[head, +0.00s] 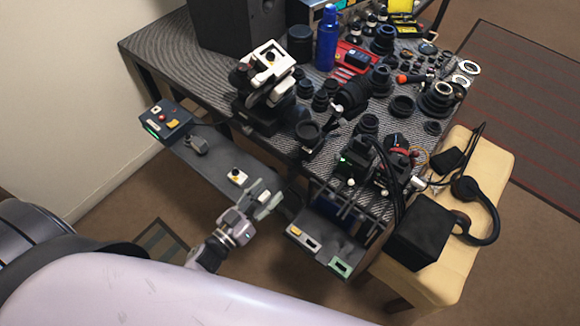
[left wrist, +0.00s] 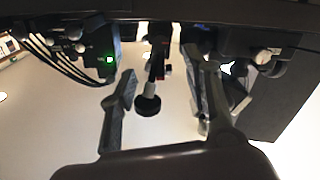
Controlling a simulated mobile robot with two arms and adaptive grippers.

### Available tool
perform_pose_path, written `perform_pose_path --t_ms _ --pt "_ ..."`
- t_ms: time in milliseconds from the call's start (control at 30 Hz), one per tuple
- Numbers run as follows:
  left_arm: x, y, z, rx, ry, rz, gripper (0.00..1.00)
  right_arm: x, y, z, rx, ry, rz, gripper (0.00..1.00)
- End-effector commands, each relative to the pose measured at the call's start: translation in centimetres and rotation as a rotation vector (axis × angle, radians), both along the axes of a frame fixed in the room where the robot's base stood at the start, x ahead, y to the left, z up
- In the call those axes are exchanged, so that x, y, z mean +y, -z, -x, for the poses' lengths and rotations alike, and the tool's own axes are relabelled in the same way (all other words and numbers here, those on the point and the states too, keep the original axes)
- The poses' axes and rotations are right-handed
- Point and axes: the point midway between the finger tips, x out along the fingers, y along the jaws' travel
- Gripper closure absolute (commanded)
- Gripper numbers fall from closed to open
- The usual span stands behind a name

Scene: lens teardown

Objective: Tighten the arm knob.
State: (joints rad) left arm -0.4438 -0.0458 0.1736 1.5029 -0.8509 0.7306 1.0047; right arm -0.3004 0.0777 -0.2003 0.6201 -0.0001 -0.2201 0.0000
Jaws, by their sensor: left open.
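My left gripper (head: 265,197) is open beside the front edge of the bench, near a dark shelf with slots. In the left wrist view its two fingers (left wrist: 166,92) stand apart, with a gap between them. A round black knob (left wrist: 147,105) on a pale stem shows between the fingers, nearer the left one. The stem hangs from a dark arm (left wrist: 158,55). I cannot tell whether either finger touches the knob. I cannot pick the knob out in the head view. My right gripper is not in view.
The patterned bench (head: 150,42) is crowded with lenses, rings and a blue bottle (head: 326,38). A grey panel (head: 205,160) with small boxes lies left of the gripper. Headphones (head: 480,205) and a black box (head: 422,232) rest on a tan stool (head: 483,160) at right.

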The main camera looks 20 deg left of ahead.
Motion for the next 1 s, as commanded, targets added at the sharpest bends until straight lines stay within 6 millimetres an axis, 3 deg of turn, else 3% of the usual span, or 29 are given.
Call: perform_pose_path --t_ms 200,433,600,900,1000 --pt "-1.7 -0.2 -4.7 -0.003 -0.002 0.003 0.55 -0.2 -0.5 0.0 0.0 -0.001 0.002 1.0" --pt "-2.9 0.0 -8.3 0.001 -0.003 0.002 0.55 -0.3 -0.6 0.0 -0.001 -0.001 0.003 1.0" --pt "-3.4 0.0 -9.5 0.001 -0.002 0.001 0.55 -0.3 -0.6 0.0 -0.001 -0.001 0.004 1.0" --pt "-3.5 0.1 -9.7 0.002 -0.002 0.0 0.55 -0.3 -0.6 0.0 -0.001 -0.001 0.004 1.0" --pt "-3.5 0.1 -9.7 0.002 -0.002 0.0 0.61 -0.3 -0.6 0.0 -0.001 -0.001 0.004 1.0"
